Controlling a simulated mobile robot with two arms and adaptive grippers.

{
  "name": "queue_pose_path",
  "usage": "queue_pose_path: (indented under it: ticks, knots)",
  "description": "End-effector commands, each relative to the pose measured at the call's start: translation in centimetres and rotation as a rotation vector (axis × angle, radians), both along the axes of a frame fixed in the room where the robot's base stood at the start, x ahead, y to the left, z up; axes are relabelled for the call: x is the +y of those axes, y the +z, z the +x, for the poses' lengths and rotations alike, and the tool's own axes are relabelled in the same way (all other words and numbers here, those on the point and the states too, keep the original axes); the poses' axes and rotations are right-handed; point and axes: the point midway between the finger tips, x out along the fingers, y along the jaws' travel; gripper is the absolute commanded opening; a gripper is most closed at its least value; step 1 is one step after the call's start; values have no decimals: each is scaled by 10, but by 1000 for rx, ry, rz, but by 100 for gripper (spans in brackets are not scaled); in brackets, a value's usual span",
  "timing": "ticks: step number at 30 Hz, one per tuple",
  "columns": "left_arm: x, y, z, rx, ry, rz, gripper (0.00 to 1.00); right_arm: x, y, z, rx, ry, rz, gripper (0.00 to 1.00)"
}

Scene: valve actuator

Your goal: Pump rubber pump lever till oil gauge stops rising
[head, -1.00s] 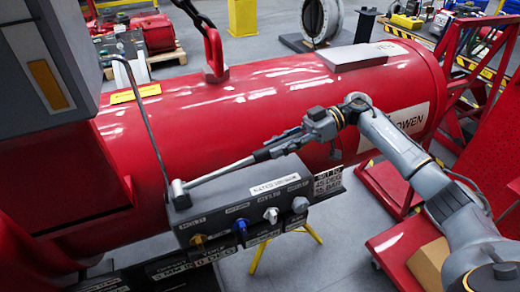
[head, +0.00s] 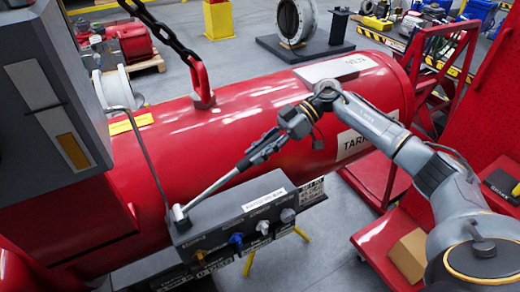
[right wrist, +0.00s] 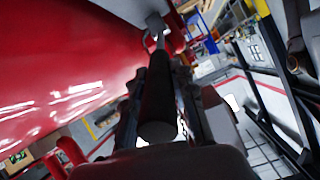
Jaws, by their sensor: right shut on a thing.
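The pump lever (head: 207,193) is a thin grey rod that slants up and right from a pivot on the dark grey pump block (head: 232,208). My right gripper (head: 256,153) is shut on its outer end, above the block and in front of the red cylinder. In the right wrist view the lever's dark grip (right wrist: 158,95) runs between the fingers. A tall slot on the grey cabinet at left, which looks like the oil gauge (head: 72,151), is yellow in its lower part and pale above. My left gripper is out of view.
The large red cylinder (head: 240,112) lies close behind the lever and my arm. A chain and red hook (head: 199,80) hang to its top. A bent thin rod (head: 150,160) rises left of the pivot. A cardboard box (head: 408,255) rests on a red cart at right.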

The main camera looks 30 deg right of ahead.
Motion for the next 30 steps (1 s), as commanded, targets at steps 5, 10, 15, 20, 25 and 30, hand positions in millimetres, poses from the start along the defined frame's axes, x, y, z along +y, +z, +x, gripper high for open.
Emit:
queue_pose_path:
  ticks: [5,10,15,20,25,30]
  knots:
    - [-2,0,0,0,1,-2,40,1,4,2,-8,-3,9,35]
    - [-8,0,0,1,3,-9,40,0,2,1,-4,-2,5,48]
    - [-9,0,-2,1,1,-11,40,0,1,1,-1,-3,3,48]
    - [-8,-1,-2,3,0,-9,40,-10,5,1,0,-5,1,48]
    - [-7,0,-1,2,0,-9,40,-38,20,3,-3,-6,0,48]
    - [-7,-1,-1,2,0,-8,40,-71,37,5,-4,-6,2,48]
